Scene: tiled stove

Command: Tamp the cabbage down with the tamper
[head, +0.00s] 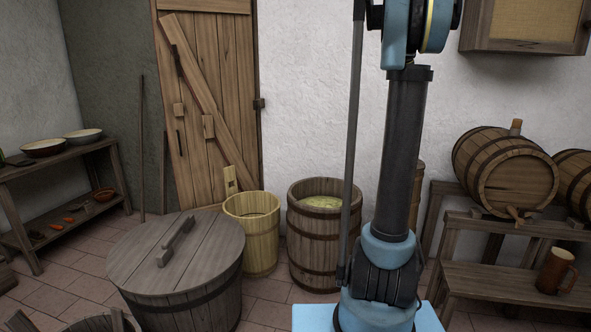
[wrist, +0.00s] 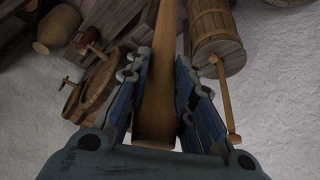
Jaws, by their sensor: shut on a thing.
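The cabbage (head: 325,201) shows pale yellow-green inside an open, iron-hooped wooden barrel (head: 318,252) against the white wall, left of my arm. In the wrist view my gripper (wrist: 160,88) has its two blue fingers on either side of a long brown wooden shaft, which looks like the tamper (wrist: 156,112). It is shut on this shaft, which runs away from the camera to the top of the picture. The tamper's far end is out of sight. My gripper and the tamper are not visible in the head view, where my arm rises out of the top.
A pale empty-looking wooden bucket (head: 251,235) stands just left of the barrel. A large lidded tub (head: 205,250) stands in front left. Casks (head: 505,170) rest on a rack at right, with a mug (head: 555,270) on the lower bench. A shelf with bowls (head: 82,135) stands far left.

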